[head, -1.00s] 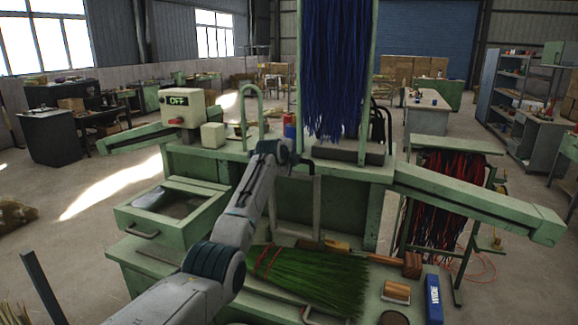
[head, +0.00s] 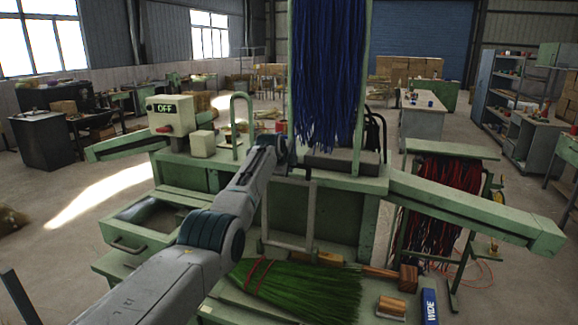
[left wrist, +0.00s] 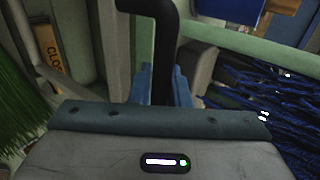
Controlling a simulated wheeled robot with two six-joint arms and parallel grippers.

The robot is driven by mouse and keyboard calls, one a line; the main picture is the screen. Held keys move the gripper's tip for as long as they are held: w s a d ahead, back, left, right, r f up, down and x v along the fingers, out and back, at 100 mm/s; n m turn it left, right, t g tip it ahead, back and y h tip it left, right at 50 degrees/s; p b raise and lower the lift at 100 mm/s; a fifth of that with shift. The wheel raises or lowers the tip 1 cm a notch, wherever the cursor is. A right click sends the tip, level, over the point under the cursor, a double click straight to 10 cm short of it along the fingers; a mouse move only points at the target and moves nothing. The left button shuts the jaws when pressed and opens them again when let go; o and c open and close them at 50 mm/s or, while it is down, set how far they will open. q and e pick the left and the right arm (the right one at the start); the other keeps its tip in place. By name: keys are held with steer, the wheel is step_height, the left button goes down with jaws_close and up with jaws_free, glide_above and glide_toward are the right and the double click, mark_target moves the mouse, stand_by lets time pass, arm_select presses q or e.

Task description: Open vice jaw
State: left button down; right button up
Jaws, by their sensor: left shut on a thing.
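My left gripper (head: 276,152) is at the green machine's front, below the hanging blue bristles (head: 328,80). In the left wrist view, its blue fingertips (left wrist: 165,86) are shut around an upright black lever (left wrist: 165,40), which bends over at the top. In the head view the grip is mostly hidden by my arm. A yellow label (left wrist: 50,45), with only "CLO" readable, shows left of the lever. The vice jaw itself cannot be made out clearly. My right gripper is not in view.
A green bristle broom (head: 290,290) lies on the bench, with a wooden-handled brush (head: 392,306) and a blue box (head: 430,308) to its right. An open drawer (head: 140,237) sticks out at the left. A control box reading OFF (head: 170,116) stands behind it.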

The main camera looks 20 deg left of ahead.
arm_select(q)
steer(key=c, duration=1.4)
jaws_free()
steer(key=shift+d+f, duration=0.1)
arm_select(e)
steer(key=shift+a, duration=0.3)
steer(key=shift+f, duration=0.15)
